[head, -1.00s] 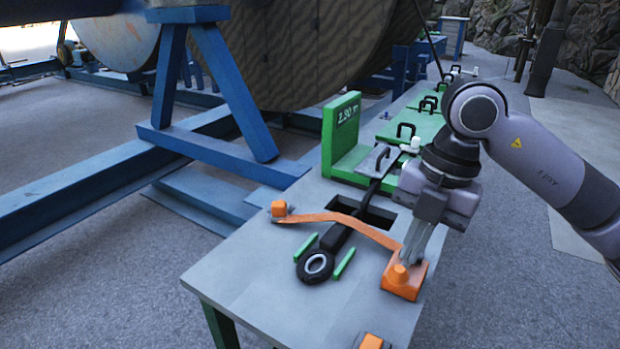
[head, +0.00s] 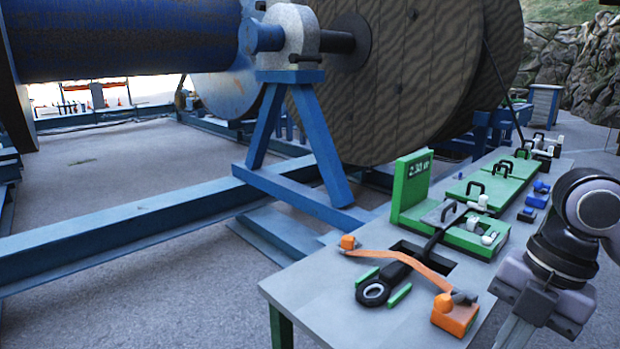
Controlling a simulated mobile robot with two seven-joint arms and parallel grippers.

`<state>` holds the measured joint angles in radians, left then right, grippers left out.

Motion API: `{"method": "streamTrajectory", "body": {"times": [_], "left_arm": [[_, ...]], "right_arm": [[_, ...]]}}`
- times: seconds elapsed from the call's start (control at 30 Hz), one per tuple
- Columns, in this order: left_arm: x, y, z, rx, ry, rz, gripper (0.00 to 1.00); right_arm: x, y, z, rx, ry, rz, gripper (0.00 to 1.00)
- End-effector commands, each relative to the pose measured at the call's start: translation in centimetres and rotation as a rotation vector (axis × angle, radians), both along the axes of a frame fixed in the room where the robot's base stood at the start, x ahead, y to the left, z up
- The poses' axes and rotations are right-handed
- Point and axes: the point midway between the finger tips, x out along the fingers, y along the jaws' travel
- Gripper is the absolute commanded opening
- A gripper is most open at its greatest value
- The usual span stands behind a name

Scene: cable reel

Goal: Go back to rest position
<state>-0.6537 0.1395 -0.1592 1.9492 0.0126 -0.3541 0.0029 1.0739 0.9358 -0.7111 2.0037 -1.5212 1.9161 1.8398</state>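My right gripper (head: 512,330) is at the lower right of the head view, beside the table's right edge. Its fingers point down and run toward the bottom of the picture, so their tips are cut off or hard to see. It is apart from the orange block (head: 455,315) on the table. My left gripper is not in view. The table (head: 315,295) carries a black tool with a ring end (head: 374,292), lying between two green strips.
A green upright plate with a length marking (head: 411,185) and green plates with black handles (head: 487,188) stand farther along the table. A large wooden reel (head: 420,80) on a blue stand (head: 265,130) is behind. Open paved floor (head: 120,290) lies at the left.

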Motion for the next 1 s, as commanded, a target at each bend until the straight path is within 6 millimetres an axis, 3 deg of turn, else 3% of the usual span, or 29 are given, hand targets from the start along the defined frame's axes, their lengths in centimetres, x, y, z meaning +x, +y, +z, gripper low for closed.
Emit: {"method": "streamTrajectory", "body": {"times": [0.03, 0.23, 0.4, 0.5, 0.63, 0.77, 0.87, 1.0], "left_arm": [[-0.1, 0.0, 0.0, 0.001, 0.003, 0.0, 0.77], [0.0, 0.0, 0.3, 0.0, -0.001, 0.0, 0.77], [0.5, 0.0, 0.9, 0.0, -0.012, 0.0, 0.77], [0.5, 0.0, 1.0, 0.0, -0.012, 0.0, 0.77], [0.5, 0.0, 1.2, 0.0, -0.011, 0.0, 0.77], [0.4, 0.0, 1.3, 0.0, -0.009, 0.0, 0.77], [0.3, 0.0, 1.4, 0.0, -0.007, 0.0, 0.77], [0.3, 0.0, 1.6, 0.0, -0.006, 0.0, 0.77]], "right_arm": [[-0.6, 2.4, -1.1, 0.103, 0.032, 0.079, 0.0], [-2.8, 10.0, -2.3, 0.517, 0.08, 0.287, 0.0], [-4.4, 15.8, -1.0, 0.97, 0.074, 0.348, 0.0], [-4.3, 17.9, 0.6, 1.244, 0.034, 0.292, 0.0], [-2.8, 18.9, 2.0, 1.55, -0.052, 0.112, 0.0], [0.0, 17.9, 1.7, 1.761, -0.161, -0.18, 0.0], [2.3, 16.0, -0.3, 1.834, -0.248, -0.462, 0.0], [4.3, 12.7, -6.1, 1.791, -0.338, -0.901, 0.0]]}}
